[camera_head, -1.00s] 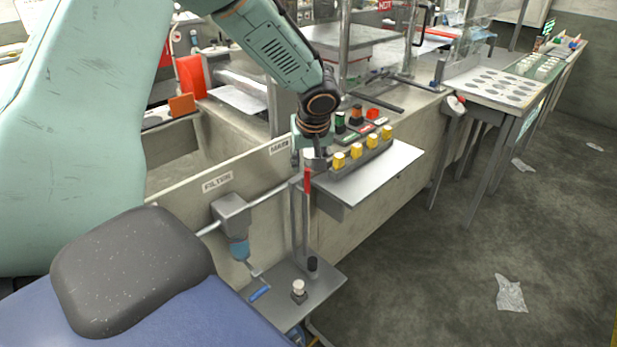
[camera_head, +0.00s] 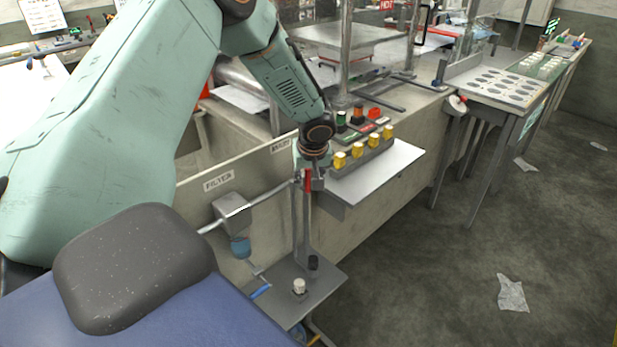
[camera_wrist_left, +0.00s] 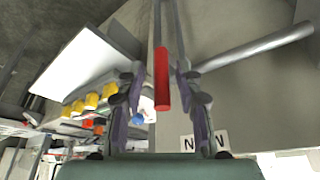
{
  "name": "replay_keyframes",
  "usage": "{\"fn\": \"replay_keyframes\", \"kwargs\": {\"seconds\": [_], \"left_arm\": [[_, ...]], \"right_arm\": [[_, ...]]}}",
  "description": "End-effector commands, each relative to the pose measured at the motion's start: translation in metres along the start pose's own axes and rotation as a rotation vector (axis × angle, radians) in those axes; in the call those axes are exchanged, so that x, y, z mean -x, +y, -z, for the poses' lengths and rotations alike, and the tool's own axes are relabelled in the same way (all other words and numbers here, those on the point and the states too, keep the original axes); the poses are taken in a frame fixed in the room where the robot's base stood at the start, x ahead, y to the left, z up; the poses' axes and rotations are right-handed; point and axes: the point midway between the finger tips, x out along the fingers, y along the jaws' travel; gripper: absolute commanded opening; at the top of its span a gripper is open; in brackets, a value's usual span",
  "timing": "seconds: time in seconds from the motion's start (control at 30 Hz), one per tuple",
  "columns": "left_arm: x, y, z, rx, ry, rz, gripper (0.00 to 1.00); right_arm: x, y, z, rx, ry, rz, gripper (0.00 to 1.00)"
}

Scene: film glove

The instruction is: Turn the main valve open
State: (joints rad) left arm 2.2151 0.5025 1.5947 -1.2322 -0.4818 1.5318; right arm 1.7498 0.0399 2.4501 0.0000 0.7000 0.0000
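The main valve's red lever handle (camera_head: 308,182) points upward beside the grey pipe (camera_head: 270,192), below the MAIN label (camera_head: 281,143). In the left wrist view the red handle (camera_wrist_left: 161,80) lies between my fingers. My left gripper (camera_head: 313,180) is at the handle's upper part and partly hides it. In the left wrist view my left gripper (camera_wrist_left: 160,85) is open, with a gap visible on both sides of the handle. My right gripper is not in view.
A filter unit (camera_head: 232,212) with a blue bowl hangs on the pipe to the left. A row of yellow knobs (camera_head: 357,150) and a metal shelf (camera_head: 385,170) stand close right of my gripper. A lower grey shelf (camera_head: 325,285) carries small knobs. The floor at right is mostly clear.

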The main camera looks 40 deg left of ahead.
Motion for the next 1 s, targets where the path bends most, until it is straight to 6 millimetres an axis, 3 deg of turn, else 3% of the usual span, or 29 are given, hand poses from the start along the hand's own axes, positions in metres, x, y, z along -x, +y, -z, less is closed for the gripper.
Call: {"fn": "replay_keyframes", "kwargs": {"seconds": [0.37, 1.0], "left_arm": [[0.0003, -0.0002, -0.0001, 0.0, 0.0, 0.001, 0.0], [0.0, 0.0003, -0.0003, 0.0, 0.0, 0.0, 0.0]], "right_arm": [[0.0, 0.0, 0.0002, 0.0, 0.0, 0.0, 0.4], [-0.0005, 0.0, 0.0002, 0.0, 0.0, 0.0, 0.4]]}}
